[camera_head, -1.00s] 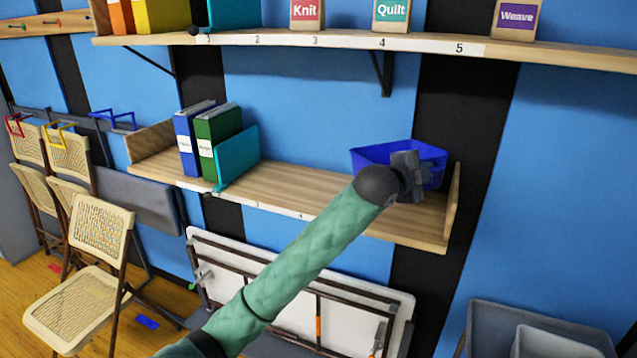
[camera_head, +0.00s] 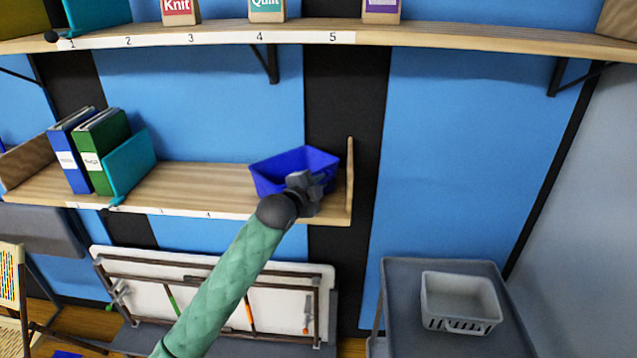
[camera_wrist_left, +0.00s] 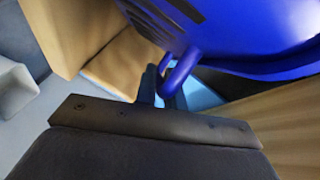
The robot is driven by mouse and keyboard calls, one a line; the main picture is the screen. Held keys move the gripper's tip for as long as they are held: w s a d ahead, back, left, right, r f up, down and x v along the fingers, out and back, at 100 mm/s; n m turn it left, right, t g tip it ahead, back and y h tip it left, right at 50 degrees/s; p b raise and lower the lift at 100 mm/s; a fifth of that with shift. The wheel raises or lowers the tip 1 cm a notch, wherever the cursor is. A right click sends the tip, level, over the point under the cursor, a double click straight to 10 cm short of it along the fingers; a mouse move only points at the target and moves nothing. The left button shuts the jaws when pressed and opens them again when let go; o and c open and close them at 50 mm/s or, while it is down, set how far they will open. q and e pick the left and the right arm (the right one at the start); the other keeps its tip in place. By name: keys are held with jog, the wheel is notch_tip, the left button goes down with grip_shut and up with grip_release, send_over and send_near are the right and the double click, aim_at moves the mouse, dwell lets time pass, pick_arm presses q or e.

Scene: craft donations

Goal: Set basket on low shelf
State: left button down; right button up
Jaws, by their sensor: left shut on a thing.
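A blue basket (camera_head: 275,175) is at the right end of the low shelf (camera_head: 205,185) in the head view, close to the shelf's upright end board. It is tilted in the picture, and I cannot tell whether its base touches the board. My left gripper (camera_head: 307,186) is at the basket's front right side, shut on it. In the left wrist view the basket (camera_wrist_left: 230,30) fills the top right, and its blue handle loop lies at the gripper's fingers (camera_wrist_left: 160,88). The gripper hides part of the basket's front. My right gripper is not in view.
Blue and green binders (camera_head: 90,150) and a teal bookend (camera_head: 130,165) stand at the shelf's left. An upper shelf (camera_head: 420,36) with labelled boxes runs above. A folded table (camera_head: 215,295) leans below. A grey cart (camera_head: 400,290) with a pale basket (camera_head: 460,300) stands right.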

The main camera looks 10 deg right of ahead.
pick_arm(q)
jog(key=shift+f, duration=0.5)
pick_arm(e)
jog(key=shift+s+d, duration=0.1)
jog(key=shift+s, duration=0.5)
pick_arm(q)
jog(key=c, duration=1.5)
grip_release()
jog(key=shift+s+a, duration=0.1)
jog(key=shift+s, duration=0.1)
